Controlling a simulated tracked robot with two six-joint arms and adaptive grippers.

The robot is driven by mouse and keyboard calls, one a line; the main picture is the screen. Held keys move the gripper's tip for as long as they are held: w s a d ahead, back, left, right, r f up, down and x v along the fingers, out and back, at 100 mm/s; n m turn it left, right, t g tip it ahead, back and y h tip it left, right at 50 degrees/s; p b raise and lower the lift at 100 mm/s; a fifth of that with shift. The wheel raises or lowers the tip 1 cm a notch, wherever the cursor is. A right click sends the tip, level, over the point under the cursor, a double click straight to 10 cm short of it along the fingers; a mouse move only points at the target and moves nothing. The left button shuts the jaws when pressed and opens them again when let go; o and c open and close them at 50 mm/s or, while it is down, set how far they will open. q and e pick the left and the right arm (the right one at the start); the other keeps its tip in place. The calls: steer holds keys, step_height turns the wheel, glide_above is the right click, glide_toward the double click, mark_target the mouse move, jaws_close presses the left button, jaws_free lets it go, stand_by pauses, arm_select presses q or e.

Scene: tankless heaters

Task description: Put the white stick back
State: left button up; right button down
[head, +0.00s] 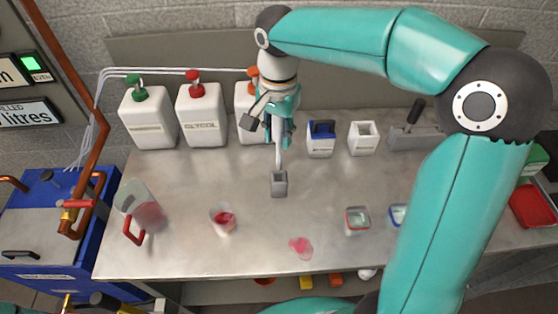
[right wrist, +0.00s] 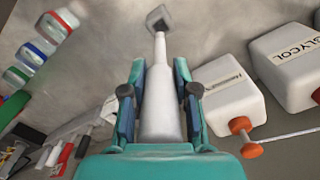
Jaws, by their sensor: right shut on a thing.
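The white stick (head: 278,157) points down from my right gripper (head: 279,135), which is shut on it. A small grey square piece (head: 279,184) shows at its lower end, over the middle of the table; I cannot tell whether it touches the tabletop. In the right wrist view, the stick (right wrist: 160,85) runs between both fingers of the gripper (right wrist: 160,105), with the grey end (right wrist: 161,18) at the top. A white open box (head: 364,139) and a white box with a blue top (head: 321,139) stand right of the gripper. My left gripper is out of view.
White jugs (head: 148,117) with coloured caps line the back left of the metal table (head: 180,245). A pitcher (head: 140,207), a cup with red liquid (head: 223,219), a pink spill (head: 301,247) and small containers (head: 357,220) stand or lie nearer the front. A grey holder (head: 415,138) is at back right.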

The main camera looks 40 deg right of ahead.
mark_target(279, 169)
step_height(279, 169, down, 10)
steer(key=shift+s+r, duration=0.1)
steer(key=shift+r, duration=0.15)
steer(key=shift+f, duration=0.2)
steer(key=c, duration=0.9)
jaws_free()
steer(key=shift+r, duration=0.1)
steer(key=shift+r, duration=0.1)
step_height(279, 169, up, 12)
